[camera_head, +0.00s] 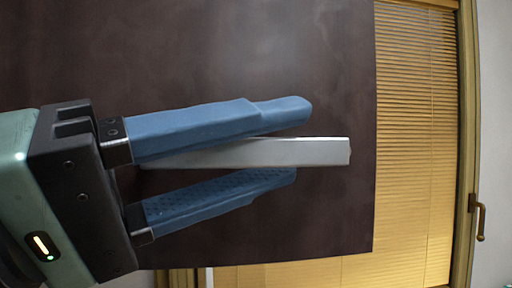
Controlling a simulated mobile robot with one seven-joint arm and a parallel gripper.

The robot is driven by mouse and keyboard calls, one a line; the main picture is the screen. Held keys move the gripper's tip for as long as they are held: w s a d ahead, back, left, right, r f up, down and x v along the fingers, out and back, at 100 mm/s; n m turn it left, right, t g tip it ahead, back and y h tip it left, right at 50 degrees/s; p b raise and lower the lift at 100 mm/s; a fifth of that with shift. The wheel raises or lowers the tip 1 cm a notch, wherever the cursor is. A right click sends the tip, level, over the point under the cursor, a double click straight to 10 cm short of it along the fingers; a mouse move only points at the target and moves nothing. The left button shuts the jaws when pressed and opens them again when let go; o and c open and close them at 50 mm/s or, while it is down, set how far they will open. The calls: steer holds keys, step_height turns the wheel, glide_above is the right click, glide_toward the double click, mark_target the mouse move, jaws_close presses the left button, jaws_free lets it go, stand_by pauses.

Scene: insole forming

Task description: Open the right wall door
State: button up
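A large dark brown panel (300,60), probably the wall door, fills the left and middle of the head camera view. A flat light-grey bar handle (315,152) lies in front of it, running nearly level. My gripper (297,143) reaches in from the left with two blue fingers. One finger is above the handle and one below, with the handle showing in the space between them. The fingers are spread apart. The handle's left end is partly hidden by the upper finger, and contact with either finger cannot be made out.
Right of the panel is a window with yellow-lit blinds (415,140) in a wooden frame (467,110). A brass handle (479,218) sits on the frame's right side. A pale wall (495,80) is at the far right.

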steer(key=b+v, duration=0.1)
steer(key=v, duration=1.2)
